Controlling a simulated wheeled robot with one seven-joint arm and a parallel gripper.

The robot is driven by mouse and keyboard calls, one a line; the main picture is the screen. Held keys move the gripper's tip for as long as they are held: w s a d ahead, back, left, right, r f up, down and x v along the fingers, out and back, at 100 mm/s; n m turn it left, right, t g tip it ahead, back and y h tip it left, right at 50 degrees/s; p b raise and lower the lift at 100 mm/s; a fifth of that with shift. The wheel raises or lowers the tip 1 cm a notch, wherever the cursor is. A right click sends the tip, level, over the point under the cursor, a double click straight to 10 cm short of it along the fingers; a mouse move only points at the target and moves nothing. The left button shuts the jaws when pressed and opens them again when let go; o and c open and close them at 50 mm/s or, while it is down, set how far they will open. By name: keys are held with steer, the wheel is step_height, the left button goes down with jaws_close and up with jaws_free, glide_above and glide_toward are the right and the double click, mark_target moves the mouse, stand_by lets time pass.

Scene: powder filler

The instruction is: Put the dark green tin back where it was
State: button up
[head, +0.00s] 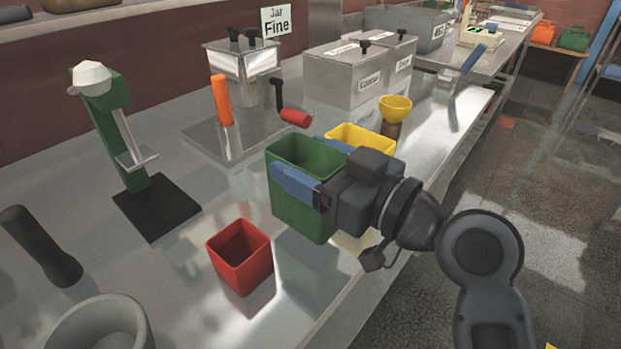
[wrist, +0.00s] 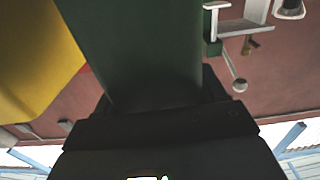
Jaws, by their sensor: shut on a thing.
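The dark green tin (head: 302,215) is a tall open-topped box in the middle of the head view. My gripper (head: 300,172) comes from the right, with blue fingers at the tin's upper part, and is shut on it. The tin looks upright. In the head view I cannot tell whether its base touches the bench. In the wrist view the tin (wrist: 130,50) fills the middle, close to the camera. The place where it stood before is not marked in these frames.
A yellow tin (head: 362,135) stands just behind the green one. A red tin (head: 240,258) is in front, left. A green press (head: 120,140), a metal mill (head: 240,75) with a red-handled crank, a yellow funnel (head: 396,104) and a mortar (head: 98,325) stand around. Bare bench lies near the red tin.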

steer(key=shift+f, duration=1.55)
steer(key=shift+f+b, duration=0.25)
steer(key=shift+b, duration=0.05)
steer(key=o, duration=1.5)
steer(key=shift+r, duration=0.1)
steer(key=shift+c, duration=0.2)
steer(key=shift+r+p, duration=0.15)
steer(key=shift+p, duration=0.15)
steer(key=shift+s+d, duration=0.2)
steer(key=shift+d, duration=0.1)
steer(key=b+v, duration=0.2)
steer(key=v, duration=0.9)
steer(key=shift+s+d, duration=0.1)
steer(key=shift+s, duration=0.1)
